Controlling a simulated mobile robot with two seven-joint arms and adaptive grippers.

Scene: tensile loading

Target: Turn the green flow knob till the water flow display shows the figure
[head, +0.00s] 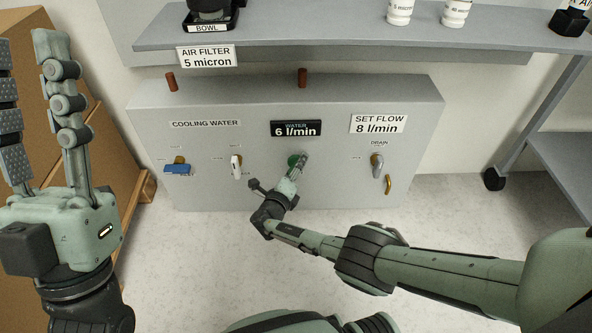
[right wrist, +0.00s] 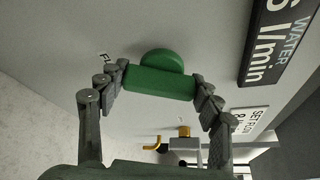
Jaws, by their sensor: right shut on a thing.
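The green flow knob (head: 294,160) is on the front of the grey cooling water panel (head: 330,185), below the water flow display (head: 296,129). The display reads 6 l/min. A sign (head: 378,124) to its right reads SET FLOW 8 l/min. My right gripper (head: 300,164) is at the knob. In the right wrist view the knob's green grip bar (right wrist: 160,83) sits between the two fingers, which are shut on its ends. My left gripper (head: 38,110) is raised at the left with its fingers apart and empty, away from the panel.
A blue-handled valve (head: 177,169), a white-handled valve (head: 236,167) and a grey drain lever (head: 377,162) are on the same panel. A shelf (head: 320,35) with bottles runs above it. A brown box (head: 120,110) stands at the left and a wheeled rack (head: 555,150) at the right.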

